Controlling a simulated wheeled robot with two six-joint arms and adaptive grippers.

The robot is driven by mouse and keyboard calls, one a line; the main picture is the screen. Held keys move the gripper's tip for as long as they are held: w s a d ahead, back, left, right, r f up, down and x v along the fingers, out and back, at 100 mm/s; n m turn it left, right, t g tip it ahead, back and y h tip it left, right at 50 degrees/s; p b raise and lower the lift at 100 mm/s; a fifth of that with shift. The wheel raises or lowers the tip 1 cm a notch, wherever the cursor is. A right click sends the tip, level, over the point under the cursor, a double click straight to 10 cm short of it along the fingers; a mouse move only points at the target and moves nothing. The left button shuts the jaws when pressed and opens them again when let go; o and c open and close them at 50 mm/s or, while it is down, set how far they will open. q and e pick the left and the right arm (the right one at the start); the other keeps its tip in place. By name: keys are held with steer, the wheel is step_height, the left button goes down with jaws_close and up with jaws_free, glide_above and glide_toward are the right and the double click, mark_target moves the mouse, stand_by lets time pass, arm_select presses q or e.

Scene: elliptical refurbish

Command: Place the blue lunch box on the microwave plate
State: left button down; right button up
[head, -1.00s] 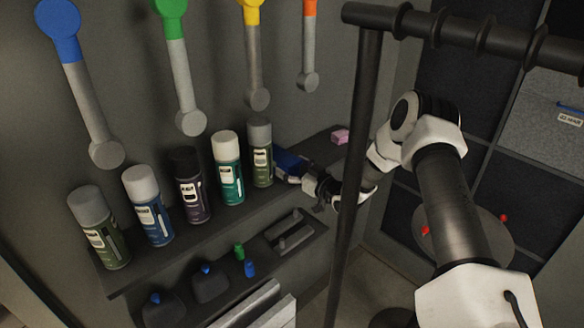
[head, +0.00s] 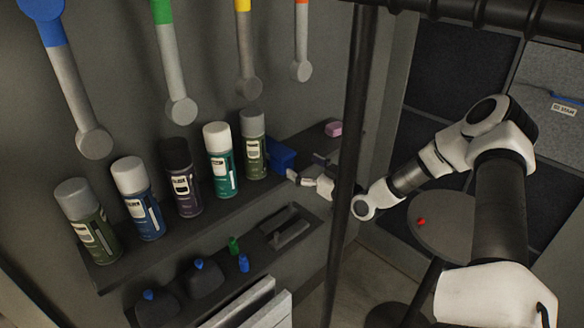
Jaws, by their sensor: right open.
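The blue lunch box (head: 281,155) sits on the dark wall shelf, just right of the last spray can. My right gripper (head: 303,176) is open at the shelf's right part, close beside the box's lower right side. I cannot tell whether its fingers touch the box. The black post hides part of my right arm. No microwave plate can be made out for certain; a round grey disc (head: 445,228) with a red knob stands at the right, partly behind my arm. My left gripper is not in view.
Several spray cans (head: 182,177) stand in a row along the shelf (head: 215,220). A pink block (head: 334,128) lies at its far end. A black upright post (head: 352,150) stands in front of the shelf's right end. Small blue and green bottles (head: 234,245) stand lower down.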

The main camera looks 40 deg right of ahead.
mark_target(290, 157)
steer(key=shift+w+a+f, duration=0.1)
steer(key=shift+w+a, duration=0.05)
steer(key=shift+w, duration=1.1)
steer(key=w+p, duration=0.1)
steer(key=w, duration=0.4)
steer(key=shift+w+a+p, duration=0.15)
steer(key=shift+p, duration=0.15)
steer(key=shift+w, duration=0.15)
steer(key=c, duration=0.8)
steer(key=shift+s, duration=0.2)
steer(key=c, duration=0.8)
steer(key=shift+r, duration=0.25)
jaws_close()
